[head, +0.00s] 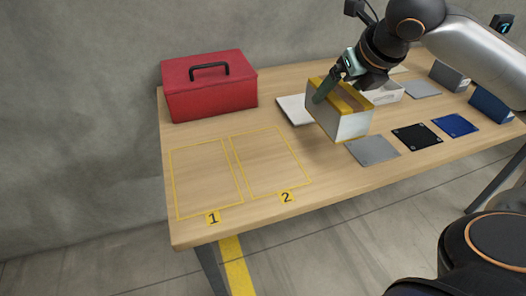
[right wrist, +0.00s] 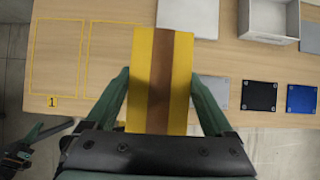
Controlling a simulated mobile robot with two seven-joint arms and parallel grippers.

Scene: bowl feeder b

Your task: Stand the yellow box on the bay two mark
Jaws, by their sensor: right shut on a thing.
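The yellow box (head: 352,126) has a yellow top with a brown strip and pale sides in the head view. My right gripper (head: 326,88) is shut on it from above, and the box looks upright. The wrist view shows the box (right wrist: 144,75) between the two green fingers (right wrist: 160,100). The bay two mark (head: 272,165) is a yellow outline labelled 2, empty, left of the box. I cannot tell the exact gap under the box. What looks like my left gripper (right wrist: 30,140) shows at the lower left of the wrist view, its jaws unclear.
Bay one (head: 206,180) is empty beside bay two. A red toolbox (head: 210,95) stands behind the bays. A white plate (head: 293,110), a white open tray (head: 388,91) and grey, black and blue mats (head: 417,137) lie around the box. Grey (head: 449,76) and blue (head: 490,104) boxes stand right.

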